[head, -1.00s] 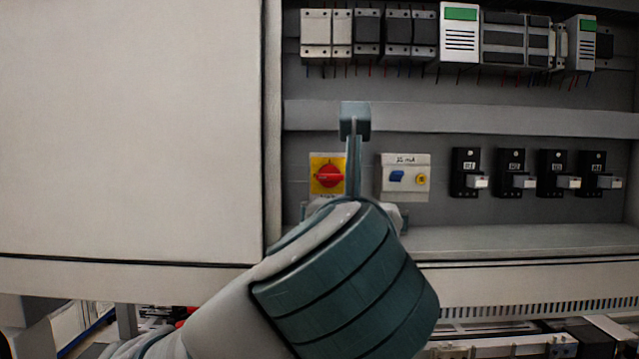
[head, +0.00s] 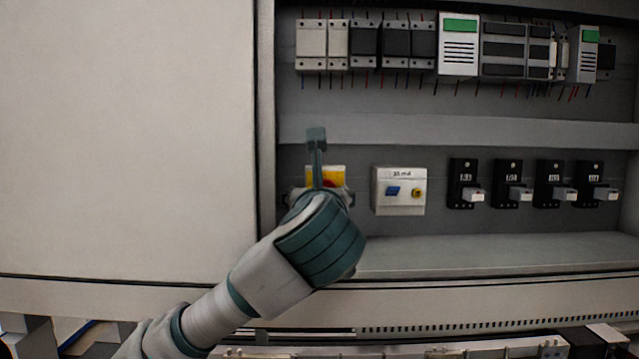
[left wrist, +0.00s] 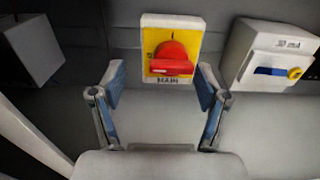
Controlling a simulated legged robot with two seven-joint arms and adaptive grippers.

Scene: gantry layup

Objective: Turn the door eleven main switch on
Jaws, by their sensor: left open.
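In the head view the yellow plate (head: 334,172) shows partly, with most of the knob hidden behind my left gripper. My left gripper (left wrist: 160,85) is open, its two blue-padded fingers to the left and right of the knob's lower part, apart from it and nearer the camera. My left arm reaches up to it from the lower left in the head view. My right gripper is not in view.
A white box with a blue switch and yellow button (head: 400,191) is right of the main switch. Several black breakers (head: 464,184) stand farther right. A large pale door panel (head: 130,140) covers the left. A ledge (head: 480,254) runs below the switches.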

